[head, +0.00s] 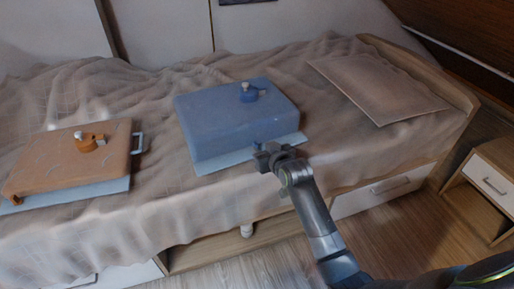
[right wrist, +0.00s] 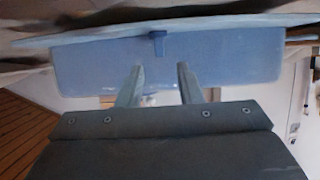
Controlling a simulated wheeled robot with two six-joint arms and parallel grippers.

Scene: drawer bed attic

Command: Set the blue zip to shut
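A blue box-like case (head: 215,120) lies on the bed with a light blue board under it. In the right wrist view its front wall (right wrist: 100,65) fills the middle, with a small blue tab (right wrist: 158,43), which looks like the zip pull, near the middle of the wall by the board's edge. My right gripper (head: 266,153) is at the case's front side; in the right wrist view (right wrist: 160,70) its two fingers are apart and empty, pointing toward the tab with a gap between. In the head view the gripper hides part of the front. My left gripper is out of view.
A blue knob with a pale top (head: 250,94) sits on the blue case. An orange case (head: 60,162) with a similar knob lies at the left. A flat beige panel (head: 378,85) lies at the right. A nightstand (head: 480,190) stands beside the bed. The front floor is clear.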

